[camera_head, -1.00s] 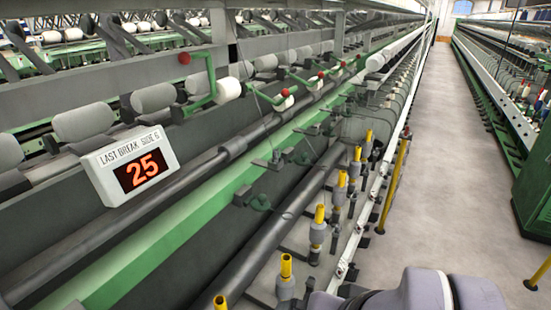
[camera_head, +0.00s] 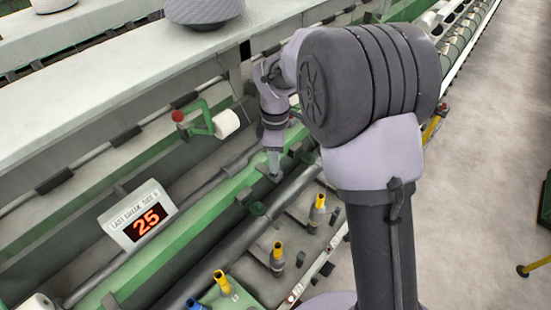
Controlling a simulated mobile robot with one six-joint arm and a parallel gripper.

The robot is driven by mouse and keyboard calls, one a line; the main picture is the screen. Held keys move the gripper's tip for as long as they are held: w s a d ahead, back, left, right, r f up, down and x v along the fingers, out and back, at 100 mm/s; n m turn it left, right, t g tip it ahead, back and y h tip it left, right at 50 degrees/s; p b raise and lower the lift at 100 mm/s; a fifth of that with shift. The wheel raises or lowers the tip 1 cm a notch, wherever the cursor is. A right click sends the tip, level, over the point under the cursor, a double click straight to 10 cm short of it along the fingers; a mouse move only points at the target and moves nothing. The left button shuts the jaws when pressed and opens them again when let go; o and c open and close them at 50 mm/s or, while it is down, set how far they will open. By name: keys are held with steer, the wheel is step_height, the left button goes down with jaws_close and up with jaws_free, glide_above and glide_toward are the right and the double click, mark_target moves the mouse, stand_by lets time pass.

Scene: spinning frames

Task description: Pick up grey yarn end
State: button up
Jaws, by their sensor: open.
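My gripper (camera_head: 273,166) points down over the green rail of the spinning frame, near the dark roller (camera_head: 300,188). Its jaws are small in the view; it is open. The grey yarn end cannot be made out; it may be too thin or hidden by the gripper. Several grey bobbins with yellow tops, one of them here (camera_head: 278,258), stand upright below and to the right of the roller. I cannot tell whether the gripper touches the rail or anything on it.
A display (camera_head: 140,217) reading 25 is mounted at left. A large grey package (camera_head: 204,10) sits on the top shelf. My arm hides much of the frame at right.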

steer(key=f, duration=0.3)
steer(key=shift+w+f, duration=0.3)
steer(key=shift+f, duration=0.1)
steer(key=shift+s+r, duration=0.1)
jaws_close()
steer(key=shift+r, duration=0.55)
step_height(320, 180, up, 2)
steer(key=shift+r, duration=0.2)
steer(key=s+r+b, duration=0.1)
steer(key=s+b, duration=0.1)
steer(key=s, duration=1.4)
steer(key=shift+a+r, duration=0.25)
steer(key=shift+a, duration=0.15)
